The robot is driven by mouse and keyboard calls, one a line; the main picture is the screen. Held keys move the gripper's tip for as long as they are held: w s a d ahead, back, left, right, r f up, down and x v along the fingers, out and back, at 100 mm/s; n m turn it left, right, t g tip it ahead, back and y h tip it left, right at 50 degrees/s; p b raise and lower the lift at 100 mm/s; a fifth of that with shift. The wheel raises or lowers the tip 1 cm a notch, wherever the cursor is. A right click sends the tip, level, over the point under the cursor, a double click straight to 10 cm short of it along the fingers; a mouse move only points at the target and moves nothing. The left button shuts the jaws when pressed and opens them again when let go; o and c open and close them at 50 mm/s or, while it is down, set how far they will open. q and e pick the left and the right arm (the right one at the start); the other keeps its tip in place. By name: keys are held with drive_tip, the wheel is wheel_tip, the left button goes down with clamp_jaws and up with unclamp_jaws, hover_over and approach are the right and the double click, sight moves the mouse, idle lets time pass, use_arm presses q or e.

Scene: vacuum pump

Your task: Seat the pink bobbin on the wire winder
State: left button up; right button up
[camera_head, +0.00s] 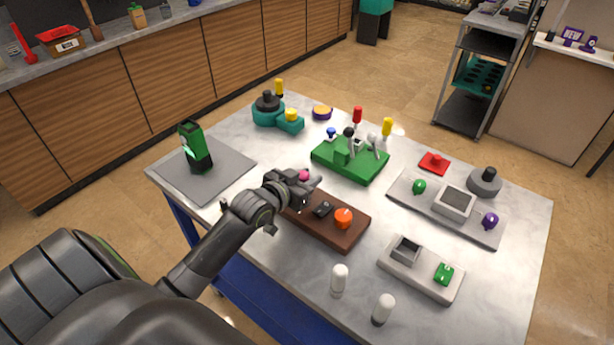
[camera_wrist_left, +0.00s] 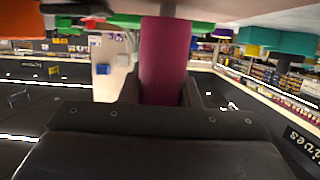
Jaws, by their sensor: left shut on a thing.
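My left gripper (camera_head: 301,184) is shut on the pink bobbin (camera_head: 304,175), above the left part of a brown board on the table. In the left wrist view the bobbin (camera_wrist_left: 165,55) is a magenta cylinder between the dark fingers. The brown board (camera_head: 314,232), which may be the wire winder, carries a black part (camera_head: 323,209) and an orange knob (camera_head: 343,217). My gripper hides the board's left end, so I cannot tell whether the bobbin touches anything there. My right gripper is out of view.
A green base (camera_head: 337,170) with several levers stands behind the board. A grey mat (camera_head: 228,166) with a green and black device (camera_head: 196,147) lies left. White cylinders (camera_head: 339,279) stand in front; grey fixture plates (camera_head: 480,228) lie right.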

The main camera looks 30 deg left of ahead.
use_arm(q)
drive_tip(key=shift+f, duration=0.4)
idle(0.5)
drive_tip(key=o, duration=1)
drive_tip(key=shift+r+p, duration=4.55)
drive_tip(key=shift+p, duration=0.2)
